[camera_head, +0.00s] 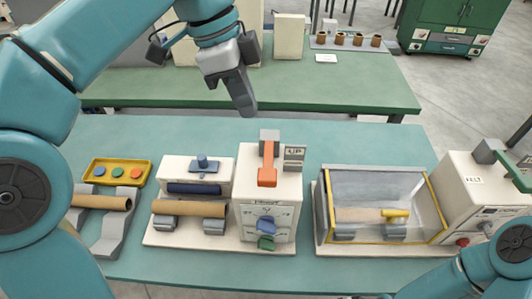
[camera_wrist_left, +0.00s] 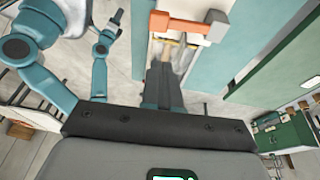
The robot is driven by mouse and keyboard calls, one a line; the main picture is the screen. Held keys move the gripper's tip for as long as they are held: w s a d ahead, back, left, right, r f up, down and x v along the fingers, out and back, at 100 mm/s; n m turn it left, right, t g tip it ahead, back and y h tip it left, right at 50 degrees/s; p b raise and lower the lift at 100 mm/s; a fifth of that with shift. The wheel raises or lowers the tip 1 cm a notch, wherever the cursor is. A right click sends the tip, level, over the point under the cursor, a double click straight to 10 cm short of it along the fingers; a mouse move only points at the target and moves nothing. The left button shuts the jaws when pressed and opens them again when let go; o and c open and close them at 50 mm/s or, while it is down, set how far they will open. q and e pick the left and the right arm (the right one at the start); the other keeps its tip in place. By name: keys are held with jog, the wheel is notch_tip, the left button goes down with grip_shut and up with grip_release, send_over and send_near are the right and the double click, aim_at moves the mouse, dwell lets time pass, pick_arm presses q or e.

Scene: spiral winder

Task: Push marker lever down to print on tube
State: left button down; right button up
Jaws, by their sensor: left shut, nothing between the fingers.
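The orange marker lever (camera_head: 267,168) stands raised on the front of the white print box, beside a sign (camera_head: 294,154) reading UP. In the left wrist view an orange bar (camera_wrist_left: 178,28), seemingly this lever, lies just beyond my fingertips. My left gripper (camera_head: 247,108) is shut and empty, above and behind the lever, apart from it. It also shows in the left wrist view (camera_wrist_left: 163,68). A brown tube (camera_head: 190,209) rests on grey supports left of the print box, below a dark blue bar (camera_head: 194,188).
A yellow tray (camera_head: 116,161) with coloured discs and another tube (camera_head: 101,202) on a grey rack are at left. A clear-walled case (camera_head: 372,188) holding a tube and a FELT machine (camera_head: 466,185) stand at right. The teal table (camera_head: 350,136) is clear behind the machines.

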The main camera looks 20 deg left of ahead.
pick_arm(q)
jog(key=b, duration=0.1)
send_near(270, 174)
jog(key=x, duration=0.5)
jog(key=shift+d+f, duration=0.1)
jog(key=shift+d, duration=0.1)
jog(key=shift+s+a+f, duration=0.1)
jog(key=shift+s+f, duration=0.05)
jog(key=shift+f, duration=0.25)
jog(key=shift+f, duration=0.1)
